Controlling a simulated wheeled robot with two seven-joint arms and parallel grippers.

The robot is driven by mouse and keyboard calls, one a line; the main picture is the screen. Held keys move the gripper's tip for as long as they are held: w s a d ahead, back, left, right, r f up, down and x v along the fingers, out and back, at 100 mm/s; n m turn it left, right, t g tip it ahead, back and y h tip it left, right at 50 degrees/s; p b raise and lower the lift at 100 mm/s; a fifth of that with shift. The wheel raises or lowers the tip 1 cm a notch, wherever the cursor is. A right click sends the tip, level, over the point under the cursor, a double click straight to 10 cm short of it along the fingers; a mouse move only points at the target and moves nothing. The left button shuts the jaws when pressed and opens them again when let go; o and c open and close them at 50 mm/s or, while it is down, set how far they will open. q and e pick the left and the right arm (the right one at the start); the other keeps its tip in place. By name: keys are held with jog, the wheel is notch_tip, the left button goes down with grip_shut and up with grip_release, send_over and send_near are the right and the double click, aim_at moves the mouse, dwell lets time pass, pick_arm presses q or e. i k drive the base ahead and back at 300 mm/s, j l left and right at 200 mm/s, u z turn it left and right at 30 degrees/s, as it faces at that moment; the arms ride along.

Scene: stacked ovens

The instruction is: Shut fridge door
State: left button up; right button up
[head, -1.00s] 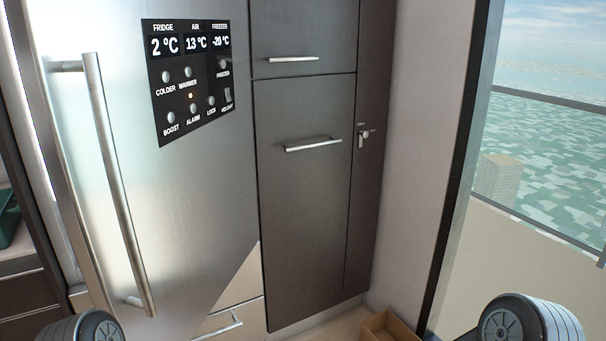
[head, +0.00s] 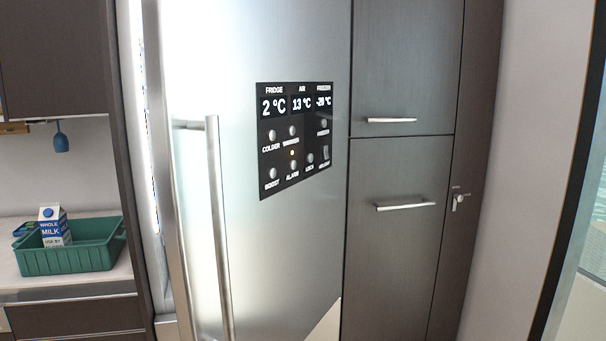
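The fridge door (head: 260,240) is a tall brushed-steel panel in the middle of the head view. It has a long vertical bar handle (head: 219,230) near its left edge and a black display panel (head: 296,138). A bright lit strip (head: 152,130) shows along its left side, so the door appears to stand a little open; the width of the gap is hard to judge. Neither of my grippers is in view.
A dark cabinet (head: 400,85) with bar handles stands right of the fridge. At left, a counter (head: 70,286) holds a green crate (head: 68,262) with a milk carton (head: 54,227). A window is at far right.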

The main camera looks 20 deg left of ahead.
aim_at(251, 255)
jog(key=i+l, duration=1.15)
jog(key=u, duration=1.35)
